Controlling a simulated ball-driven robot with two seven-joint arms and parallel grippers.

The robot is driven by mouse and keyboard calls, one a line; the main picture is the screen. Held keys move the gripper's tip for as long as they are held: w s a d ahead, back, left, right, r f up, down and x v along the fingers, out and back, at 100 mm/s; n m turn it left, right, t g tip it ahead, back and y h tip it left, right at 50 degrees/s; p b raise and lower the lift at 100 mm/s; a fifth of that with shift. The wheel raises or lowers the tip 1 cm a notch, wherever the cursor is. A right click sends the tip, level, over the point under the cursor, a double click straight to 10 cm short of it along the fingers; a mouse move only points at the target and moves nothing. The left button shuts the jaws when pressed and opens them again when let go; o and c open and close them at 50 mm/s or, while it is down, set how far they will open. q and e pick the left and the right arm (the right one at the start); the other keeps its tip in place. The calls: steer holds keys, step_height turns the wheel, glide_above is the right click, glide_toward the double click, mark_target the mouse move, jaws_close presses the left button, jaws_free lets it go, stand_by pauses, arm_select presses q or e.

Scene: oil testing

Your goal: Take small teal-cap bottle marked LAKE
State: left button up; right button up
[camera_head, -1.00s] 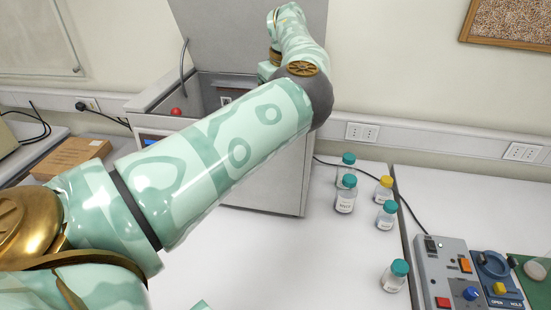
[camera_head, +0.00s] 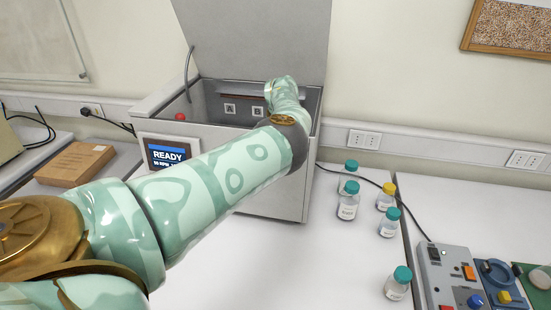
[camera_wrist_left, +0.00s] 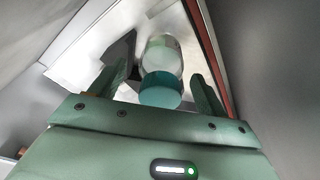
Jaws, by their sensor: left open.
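In the left wrist view a teal-cap bottle (camera_wrist_left: 162,72) stands in a grey metal space, its cap towards me. My left gripper (camera_wrist_left: 160,88) is open, with one finger on each side of that bottle; contact cannot be told. Its label is not readable. In the head view my left arm reaches into the open machine (camera_head: 255,190), and the gripper is hidden there. On the table stand teal-cap bottles: one at the back (camera_head: 350,168), a larger one (camera_head: 348,200), one to the right (camera_head: 390,222) and one in front (camera_head: 398,283). Their labels are too small to read.
The machine's screen (camera_head: 168,155) reads READY, and its lid (camera_head: 260,40) is raised. A yellow-cap bottle (camera_head: 386,197) stands among the teal ones. A control box (camera_head: 450,275) is at the right, a cardboard box (camera_head: 75,163) at the left. The table front is clear.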

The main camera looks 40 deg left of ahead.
arm_select(q)
steer(key=shift+a+f, duration=0.1)
steer(key=shift+f, duration=0.15)
